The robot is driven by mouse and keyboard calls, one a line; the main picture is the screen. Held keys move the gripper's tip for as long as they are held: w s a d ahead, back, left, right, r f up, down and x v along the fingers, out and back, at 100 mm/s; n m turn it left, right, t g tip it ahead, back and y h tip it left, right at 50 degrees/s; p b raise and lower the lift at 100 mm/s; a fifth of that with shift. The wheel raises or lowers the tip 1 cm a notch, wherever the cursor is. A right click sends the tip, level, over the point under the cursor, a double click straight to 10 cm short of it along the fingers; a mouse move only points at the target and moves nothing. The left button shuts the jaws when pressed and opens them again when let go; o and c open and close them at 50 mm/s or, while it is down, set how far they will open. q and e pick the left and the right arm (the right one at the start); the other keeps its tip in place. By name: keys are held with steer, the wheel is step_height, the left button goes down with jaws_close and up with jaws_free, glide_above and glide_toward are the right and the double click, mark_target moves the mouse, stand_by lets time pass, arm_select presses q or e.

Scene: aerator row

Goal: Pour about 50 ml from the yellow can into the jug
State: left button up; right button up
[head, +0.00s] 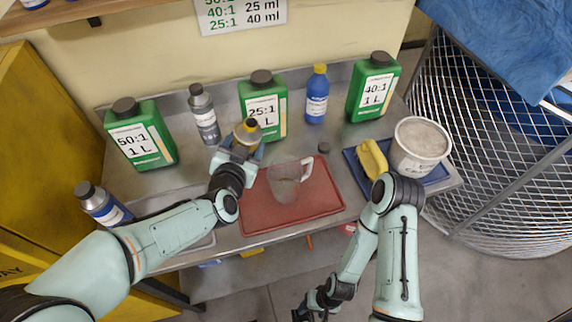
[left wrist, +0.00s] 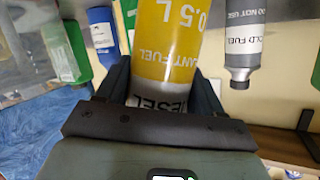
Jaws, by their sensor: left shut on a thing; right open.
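The yellow can (left wrist: 168,45) fills the middle of the left wrist view, with a grey lower band and "0.5 L" lettering. My left gripper (head: 242,148) is shut on it. In the head view its top (head: 249,127) shows behind and left of the jug, apart from it. The can's exact tilt is hard to tell. The clear jug (head: 285,186) stands upright on the red tray (head: 325,205), its pale handle at the right. I cannot tell whether it holds liquid. My right gripper (head: 316,304) is open, low in front of the bench, away from both.
Green jugs marked 50:1 (head: 140,137), 25:1 (head: 270,100) and 40:1 (head: 372,90), a grey bottle (head: 204,118) and a blue bottle (head: 316,98) line the back. A white bucket (head: 418,150) and yellow item (head: 372,158) are right.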

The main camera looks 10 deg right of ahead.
arm_select(q)
steer(key=shift+f+n+g+h+b, duration=0.35)
steer(key=shift+n+g+b, duration=0.3)
steer(key=shift+n, duration=0.35)
steer(key=shift+s+d+r+h+b, duration=0.1)
steer(key=shift+h+b, duration=0.15)
steer(key=shift+b, duration=0.1)
